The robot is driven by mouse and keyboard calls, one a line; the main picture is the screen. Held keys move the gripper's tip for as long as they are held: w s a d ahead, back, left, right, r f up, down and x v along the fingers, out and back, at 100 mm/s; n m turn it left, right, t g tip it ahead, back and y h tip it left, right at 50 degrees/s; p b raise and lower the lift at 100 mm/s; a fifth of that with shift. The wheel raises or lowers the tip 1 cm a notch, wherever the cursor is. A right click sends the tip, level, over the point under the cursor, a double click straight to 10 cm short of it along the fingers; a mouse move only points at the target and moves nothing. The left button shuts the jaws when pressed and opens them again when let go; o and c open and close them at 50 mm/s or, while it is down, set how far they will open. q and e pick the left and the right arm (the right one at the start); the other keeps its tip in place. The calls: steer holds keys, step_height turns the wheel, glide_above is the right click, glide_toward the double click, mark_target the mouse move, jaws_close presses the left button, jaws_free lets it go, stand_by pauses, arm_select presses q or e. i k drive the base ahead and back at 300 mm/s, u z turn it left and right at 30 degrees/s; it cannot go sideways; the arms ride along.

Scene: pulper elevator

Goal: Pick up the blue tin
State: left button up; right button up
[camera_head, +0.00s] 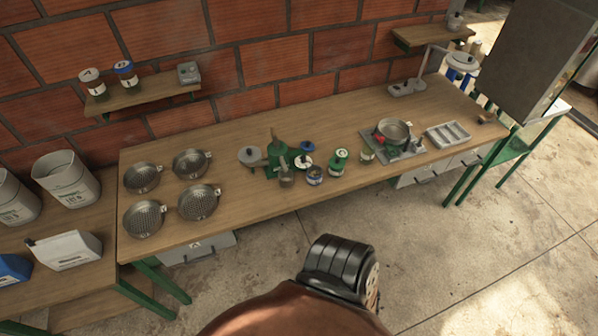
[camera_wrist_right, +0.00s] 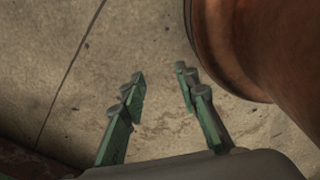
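A small tin with a blue band (camera_head: 125,74) stands upright on the left wall shelf in the head view, beside a similar tin with a dark red-brown band (camera_head: 93,83). Another small tin with a blue and white label (camera_head: 315,176) stands on the workbench, near a blue-topped item (camera_head: 307,147). I cannot tell for certain which is the blue tin. My right gripper (camera_wrist_right: 160,87) shows in the right wrist view, its green fingers apart and empty above bare concrete floor. It is not visible in the head view. My left gripper is in neither view.
The wooden workbench (camera_head: 245,218) holds several sieves at left, a green grinder (camera_head: 278,160) in the middle and a scale with a metal bowl (camera_head: 394,131) at right. The left shelf (camera_head: 150,96) is on the brick wall. A grey cabinet (camera_head: 538,55) stands at right.

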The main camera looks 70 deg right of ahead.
mark_target(314, 173)
steer(key=z, duration=0.3)
steer(key=i, duration=0.8)
steer(key=z, duration=1.3)
steer(key=i, duration=0.65)
steer(key=z, duration=0.7)
